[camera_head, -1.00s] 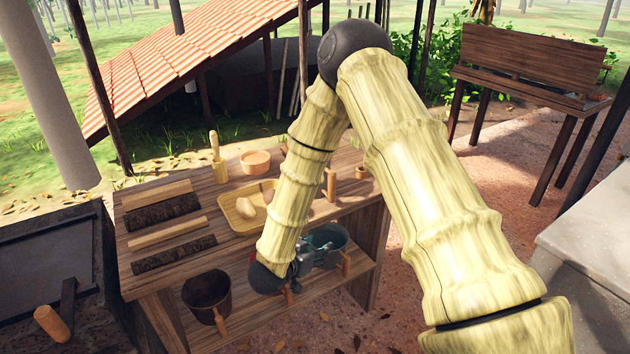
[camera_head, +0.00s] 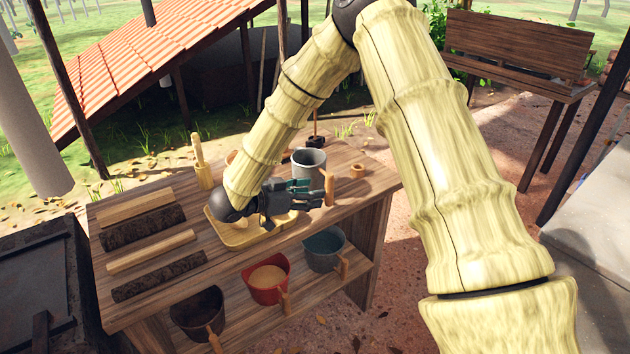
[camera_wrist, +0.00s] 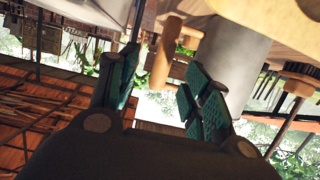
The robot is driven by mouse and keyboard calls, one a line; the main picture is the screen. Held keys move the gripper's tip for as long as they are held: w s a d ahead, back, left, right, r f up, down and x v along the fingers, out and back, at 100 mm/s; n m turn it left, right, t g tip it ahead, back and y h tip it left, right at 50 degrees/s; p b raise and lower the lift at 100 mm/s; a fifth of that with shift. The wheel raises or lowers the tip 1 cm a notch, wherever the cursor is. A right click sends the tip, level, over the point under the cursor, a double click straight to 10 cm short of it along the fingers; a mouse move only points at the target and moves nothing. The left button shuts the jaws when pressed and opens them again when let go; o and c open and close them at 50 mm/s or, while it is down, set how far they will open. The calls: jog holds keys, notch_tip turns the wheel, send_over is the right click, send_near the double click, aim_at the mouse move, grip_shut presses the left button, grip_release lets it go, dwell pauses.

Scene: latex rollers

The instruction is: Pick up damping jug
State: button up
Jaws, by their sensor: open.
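A grey jug (camera_head: 309,160) with an upright wooden handle (camera_head: 329,188) stands on the table top; it looks like the damping jug. In the wrist view the grey jug (camera_wrist: 226,62) is tilted by the camera, and its wooden handle (camera_wrist: 164,62) shows in the gap between my fingers. My gripper (camera_head: 314,193) is open and empty, held sideways with its teal finger pads towards the handle. Its pads also show in the wrist view (camera_wrist: 160,85). I cannot tell whether the pads touch the handle. My gripper hides the jug's lower part.
A wooden tray (camera_head: 243,240) lies under my wrist. Wood pieces and dark rollers (camera_head: 158,274) lie at left, with a wooden mallet-like tool (camera_head: 202,165) behind. The lower shelf holds a dark bucket (camera_head: 198,312), a red one (camera_head: 268,279) and a grey-blue one (camera_head: 325,248).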

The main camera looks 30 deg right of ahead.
aim_at(329, 188)
jog(key=shift+w+x, duration=0.2)
jog(key=shift+x, duration=0.85)
jog(key=shift+p+x, duration=0.65)
jog(key=shift+x, duration=2.3)
jog(key=shift+w+r, duration=0.15)
grip_shut()
